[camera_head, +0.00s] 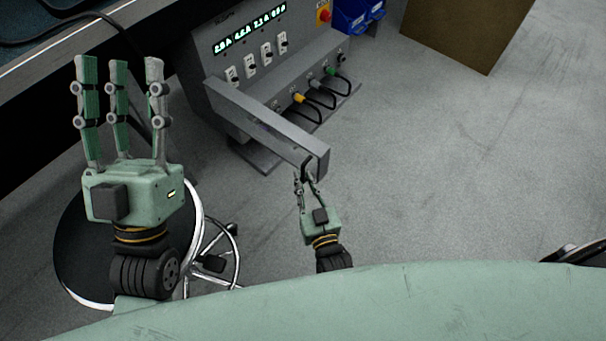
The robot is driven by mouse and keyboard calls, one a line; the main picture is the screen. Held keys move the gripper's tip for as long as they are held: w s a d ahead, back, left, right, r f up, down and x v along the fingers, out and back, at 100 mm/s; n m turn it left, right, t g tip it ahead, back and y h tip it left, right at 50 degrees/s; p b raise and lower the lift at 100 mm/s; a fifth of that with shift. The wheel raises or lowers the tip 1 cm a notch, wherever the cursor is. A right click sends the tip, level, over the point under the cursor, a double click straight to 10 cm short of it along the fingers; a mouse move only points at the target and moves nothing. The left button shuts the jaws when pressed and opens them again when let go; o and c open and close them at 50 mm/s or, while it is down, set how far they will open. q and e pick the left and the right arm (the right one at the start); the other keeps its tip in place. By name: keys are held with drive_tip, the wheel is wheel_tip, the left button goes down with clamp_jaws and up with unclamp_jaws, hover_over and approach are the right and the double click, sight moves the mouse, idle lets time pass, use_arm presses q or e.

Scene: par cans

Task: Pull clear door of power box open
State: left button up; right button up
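The grey power box (203,55) stands at the top middle, with a lit green readout, several white switches and a red knob on its front. A long grey panel (262,122), which looks like its door seen from above, sticks out from the box's left side toward me. Its clear part cannot be made out from this angle. My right gripper (308,172) is at the panel's free end, with its fingertips close against or just under it; the grip itself is partly hidden. My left gripper (119,62) is raised at the left, fingers spread and empty, away from the box.
Cables with yellow and green plugs (299,98) come out of the box's lower front. A round stool (75,245) stands under my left arm. Blue bins (352,15) and a brown board (465,30) are at the back.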

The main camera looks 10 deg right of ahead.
drive_tip(key=s+d, duration=0.1)
drive_tip(key=s, duration=0.8)
drive_tip(key=shift+s, duration=0.2)
